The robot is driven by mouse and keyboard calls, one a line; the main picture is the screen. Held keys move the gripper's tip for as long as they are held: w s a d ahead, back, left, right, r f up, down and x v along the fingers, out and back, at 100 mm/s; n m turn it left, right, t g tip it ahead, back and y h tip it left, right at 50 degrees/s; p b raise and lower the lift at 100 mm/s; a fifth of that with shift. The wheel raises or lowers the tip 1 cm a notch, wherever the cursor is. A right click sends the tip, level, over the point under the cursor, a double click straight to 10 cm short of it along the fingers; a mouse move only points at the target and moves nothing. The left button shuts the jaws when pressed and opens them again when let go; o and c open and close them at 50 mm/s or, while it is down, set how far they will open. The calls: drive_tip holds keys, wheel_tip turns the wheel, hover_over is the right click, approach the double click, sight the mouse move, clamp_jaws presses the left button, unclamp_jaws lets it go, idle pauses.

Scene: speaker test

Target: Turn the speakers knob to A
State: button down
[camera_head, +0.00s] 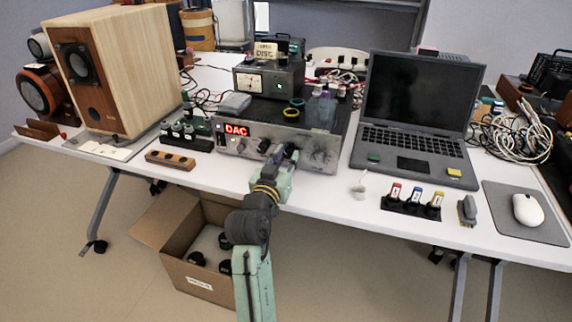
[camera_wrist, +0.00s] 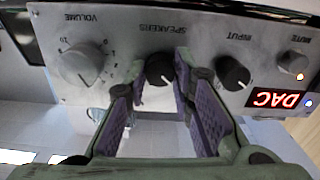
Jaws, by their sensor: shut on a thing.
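The amplifier (camera_head: 325,138) has a silver front panel with a lit red DAC display (camera_head: 237,130). The wrist view shows this panel upside down. The black SPEAKERS knob (camera_wrist: 160,70) sits there between the VOLUME knob (camera_wrist: 82,64) and the INPUT knob (camera_wrist: 232,73). My gripper (camera_head: 284,157) reaches the panel from the front. In the wrist view its purple-padded fingers (camera_wrist: 160,76) are shut on the SPEAKERS knob, one on each side. A light mark shows on the knob's face. The position lettering around it is too small to read.
A laptop (camera_head: 415,110) stands right of the amplifier, and a wooden speaker (camera_head: 125,70) stands at left. A small meter box (camera_head: 262,80) sits on the amplifier. An open cardboard box (camera_head: 190,262) is on the floor below the table edge. Some table front is clear.

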drive_tip(key=m+b, duration=0.3)
drive_tip(key=shift+f, duration=0.2)
drive_tip(key=shift+r+m+b, duration=0.1)
drive_tip(key=shift+m+b, duration=1.1)
drive_tip(key=shift+b, duration=0.05)
drive_tip(key=c, duration=1.4)
unclamp_jaws()
drive_tip(key=shift+r, duration=0.1)
drive_tip(key=v, duration=0.7)
drive_tip(key=shift+s, duration=0.25)
